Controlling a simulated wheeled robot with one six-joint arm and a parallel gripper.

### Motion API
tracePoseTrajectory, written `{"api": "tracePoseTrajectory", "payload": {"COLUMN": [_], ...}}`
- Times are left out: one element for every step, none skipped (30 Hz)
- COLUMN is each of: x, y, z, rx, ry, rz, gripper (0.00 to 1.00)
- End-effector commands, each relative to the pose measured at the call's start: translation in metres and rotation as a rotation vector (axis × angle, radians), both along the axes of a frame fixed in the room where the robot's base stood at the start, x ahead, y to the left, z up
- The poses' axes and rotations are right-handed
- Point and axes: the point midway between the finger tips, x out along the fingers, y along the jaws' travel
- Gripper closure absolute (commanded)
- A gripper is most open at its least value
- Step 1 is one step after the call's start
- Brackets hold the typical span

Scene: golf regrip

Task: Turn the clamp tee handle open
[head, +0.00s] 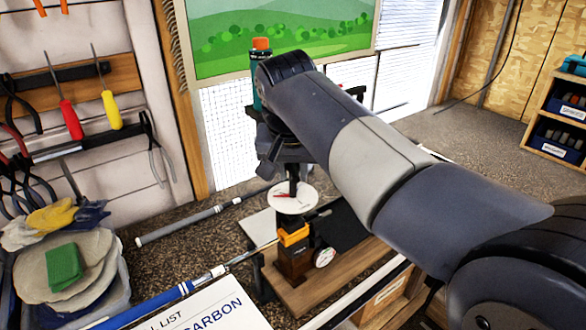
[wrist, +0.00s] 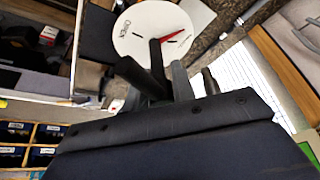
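The clamp (head: 295,262) stands on a wooden base, with an orange block and a dark brown body. A round white dial (head: 293,197) with a red pointer tops it. In the wrist view the dial (wrist: 142,28) carries the word OPEN at its left, and the red pointer (wrist: 174,37) points right, away from that word. My gripper (head: 292,178) points down just above the dial's middle. The wrist view shows dark finger shapes (wrist: 165,75) close together over the dial.
A bottle with an orange cap (head: 260,75) stands behind my arm. A tub of cloths (head: 70,270) is at left; hand tools hang above.

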Motion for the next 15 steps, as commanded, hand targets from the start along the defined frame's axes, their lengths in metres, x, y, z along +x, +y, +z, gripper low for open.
{"api": "tracePoseTrajectory", "payload": {"x": [-0.0001,-0.0001,-0.0001,-0.0001,-0.0001,-0.0001,-0.0001,-0.0001,-0.0001,-0.0001,0.0000,-0.0001,-0.0001,0.0000,0.0000], "y": [0.0000,0.0000,0.0000,0.0000,0.0000,0.0000,0.0000,0.0000,0.0000,0.0000,0.0000,0.0000,-0.0001,-0.0001,-0.0001], "z": [0.0002,0.0002,0.0002,0.0002,0.0002,0.0003,0.0003,0.0003,0.0003,0.0003,0.0003,0.0004,0.0005,0.0005,0.0008], "rx": [0.000,0.000,0.000,0.000,0.000,0.000,0.000,0.000,0.000,0.000,0.000,0.000,0.001,0.000,0.000], "ry": [0.000,0.000,0.000,0.000,0.000,0.000,0.000,0.000,0.000,0.000,0.000,0.000,0.000,-0.001,-0.001], "rz": [0.000,0.000,0.000,0.000,0.000,0.000,0.000,0.000,0.000,0.000,0.000,0.002,0.004,0.007,0.012], "gripper": [0.80,0.82,0.85,0.88,0.90,0.94,0.96,0.99,1.00,1.00,1.00,1.00,1.00,1.00,1.00]}}
